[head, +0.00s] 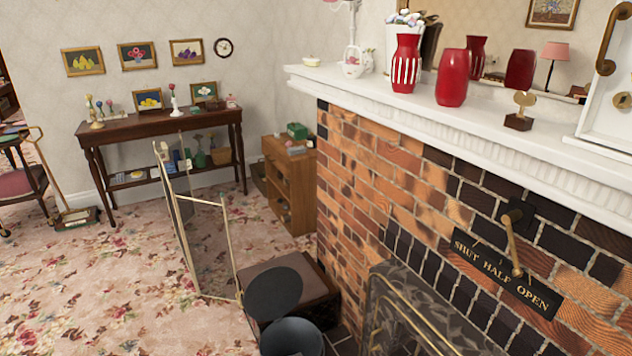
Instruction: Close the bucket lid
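A dark grey bucket (292,339) stands at the bottom of the head view, partly cut off by the lower edge. Its round dark lid (273,293) is open, tilted up at the back left rim. Through the round opening I see the grey inside of the bucket, with something small and lighter low in it that I cannot make out. Neither of my grippers shows in this view.
A folding glass screen with a brass frame (222,243) stands left of the bucket. A dark brown box (313,283) is behind it. The brick fireplace (430,200) and its ornate metal surround (410,310) rise at right. Flowered carpet (110,285) at left is open.

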